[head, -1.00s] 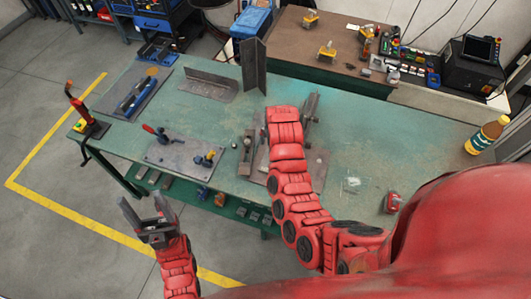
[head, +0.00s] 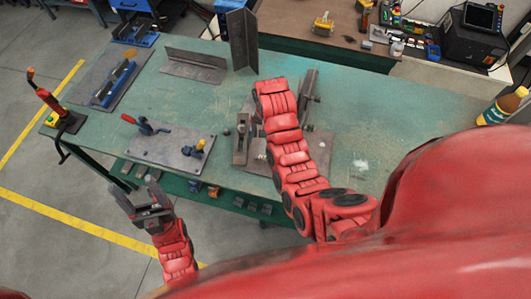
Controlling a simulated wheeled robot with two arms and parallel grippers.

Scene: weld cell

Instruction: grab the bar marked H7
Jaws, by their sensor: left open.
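I cannot read an H7 mark on any piece. A dark steel bar (head: 309,84) stands out behind my right arm, partly hidden by it. A shorter grey metal piece (head: 241,141) lies just left of that arm, on the green table. My left gripper (head: 138,190) is open and empty, in front of the table's near edge and apart from everything on it. My right arm reaches over the middle of the table; its gripper is hidden behind its own links.
On the green table (head: 195,105) stand a plate with clamps (head: 165,148), a blue fixture (head: 112,86), an angle piece (head: 193,66) and an upright angle piece (head: 241,42). A red-handled tool (head: 52,103) stands at the left corner, a bottle (head: 502,106) at right.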

